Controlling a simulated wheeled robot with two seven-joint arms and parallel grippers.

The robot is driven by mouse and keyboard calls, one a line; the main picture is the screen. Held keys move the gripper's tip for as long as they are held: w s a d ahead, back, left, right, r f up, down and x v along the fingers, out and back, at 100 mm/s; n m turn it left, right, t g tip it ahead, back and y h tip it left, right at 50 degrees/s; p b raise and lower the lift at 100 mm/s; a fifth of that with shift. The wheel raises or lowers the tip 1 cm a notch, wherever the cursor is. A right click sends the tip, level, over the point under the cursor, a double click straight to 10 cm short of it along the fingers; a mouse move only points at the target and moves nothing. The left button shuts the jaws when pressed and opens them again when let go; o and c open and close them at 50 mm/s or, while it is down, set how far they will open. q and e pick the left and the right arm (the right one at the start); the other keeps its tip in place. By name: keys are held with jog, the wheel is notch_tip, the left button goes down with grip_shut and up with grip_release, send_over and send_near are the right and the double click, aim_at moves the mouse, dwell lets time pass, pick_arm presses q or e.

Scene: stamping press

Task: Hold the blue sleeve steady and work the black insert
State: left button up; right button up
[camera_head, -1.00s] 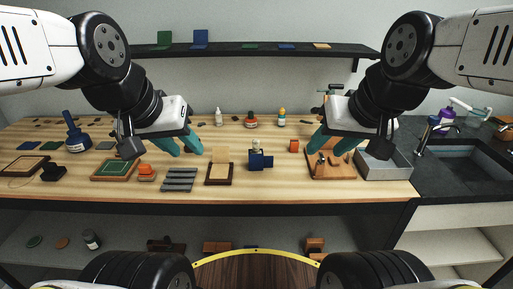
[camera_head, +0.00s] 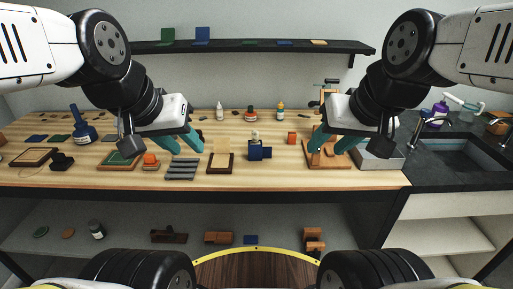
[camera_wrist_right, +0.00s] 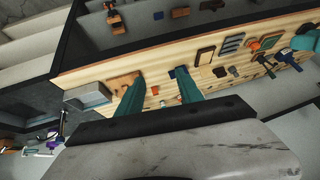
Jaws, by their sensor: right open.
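A small blue block-shaped piece (camera_head: 256,151), which looks like the blue sleeve, stands on the bench in the middle of the head view. A pale knob shows above it, and I cannot make out a black insert. My left gripper (camera_head: 184,146) is open and empty, left of the blue piece and apart from it. My right gripper (camera_head: 333,141) is open in front of a wooden fixture, right of the blue piece. In the right wrist view, the right gripper's (camera_wrist_right: 160,76) teal fingers are spread with nothing between them.
The wooden fixture (camera_head: 327,161) and a grey metal tray (camera_head: 381,161) stand at the right, beside the sink (camera_head: 465,155). A wooden frame (camera_head: 220,163), grey ribbed piece (camera_head: 182,169) and green-topped tray (camera_head: 119,160) lie to the left. A wall shelf (camera_head: 260,46) is behind.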

jog(key=shift+o, duration=0.7)
jog(key=shift+w, duration=0.15)
jog(key=shift+w+a, duration=0.1)
jog(key=shift+w, duration=0.2)
jog(key=w+a+m+g+y, duration=0.25)
jog(key=w+m, duration=0.25)
jog(key=w, duration=0.4)
jog(key=m+g+y, duration=0.4)
jog(key=m+y, duration=0.1)
jog(key=m, duration=0.4)
send_near(263, 149)
jog(key=s+r, duration=0.5)
jog(key=s, duration=0.1)
jog(key=w+f+m, duration=0.1)
jog(key=w+f, duration=0.1)
jog(key=w+f+m+y, duration=0.1)
jog(key=w+f+m, duration=0.1)
jog(key=w+d+f+m+y, duration=0.1)
jog(key=w+f, duration=0.1)
jog(key=f, duration=0.1)
jog(key=shift+d+m+y, duration=0.1)
jog(key=shift+m+y, duration=0.15)
jog(key=shift+m, duration=0.05)
jog(key=shift+x, duration=4.95)
jog(key=shift+w, duration=0.1)
grip_shut()
